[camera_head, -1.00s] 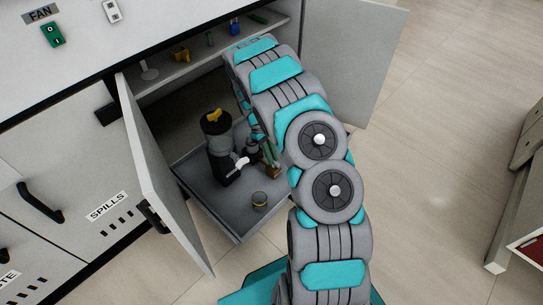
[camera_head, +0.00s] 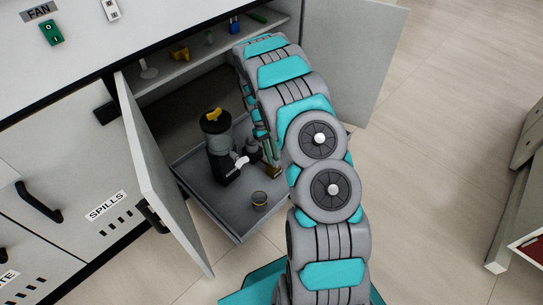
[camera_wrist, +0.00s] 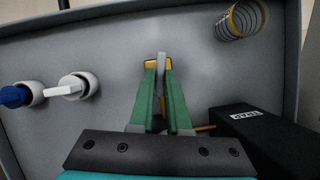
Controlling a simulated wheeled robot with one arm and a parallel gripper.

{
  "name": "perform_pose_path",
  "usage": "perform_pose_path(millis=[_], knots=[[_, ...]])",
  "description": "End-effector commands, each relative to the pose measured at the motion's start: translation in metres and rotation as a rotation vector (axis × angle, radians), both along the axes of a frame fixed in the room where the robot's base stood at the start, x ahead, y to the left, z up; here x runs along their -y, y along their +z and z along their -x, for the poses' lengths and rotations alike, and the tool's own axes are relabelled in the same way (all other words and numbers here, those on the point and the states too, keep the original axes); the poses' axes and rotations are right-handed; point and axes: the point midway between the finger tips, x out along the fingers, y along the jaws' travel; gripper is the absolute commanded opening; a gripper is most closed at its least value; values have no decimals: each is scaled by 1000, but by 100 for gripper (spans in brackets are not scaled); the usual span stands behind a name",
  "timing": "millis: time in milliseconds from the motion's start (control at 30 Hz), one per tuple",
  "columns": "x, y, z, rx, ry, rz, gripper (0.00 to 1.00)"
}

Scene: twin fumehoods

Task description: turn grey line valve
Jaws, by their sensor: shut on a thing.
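My gripper (camera_wrist: 160,76) has its two green fingers shut on a thin grey handle (camera_wrist: 161,59), which I take to be the grey line valve, with brass-coloured parts at its sides. In the head view my gripper (camera_head: 267,152) reaches down into the grey pull-out tray (camera_head: 208,187), beside a brass-coloured piece (camera_head: 273,171). The arm hides much of this spot. In the wrist view, a white valve handle (camera_wrist: 68,89) and a blue one (camera_wrist: 14,96) stand to the left, apart from my fingers.
A black box (camera_wrist: 262,128) marked TRAP is close right of my fingers. Open cabinet doors flank the tray at left (camera_head: 155,170) and right (camera_head: 350,60).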

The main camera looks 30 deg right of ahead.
Motion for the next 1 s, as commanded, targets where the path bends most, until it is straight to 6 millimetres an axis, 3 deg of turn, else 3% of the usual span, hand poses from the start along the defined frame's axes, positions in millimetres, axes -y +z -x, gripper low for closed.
perform_pose_path(millis=[1000], knots=[[8,3,4,-1,-959,-1,0]])
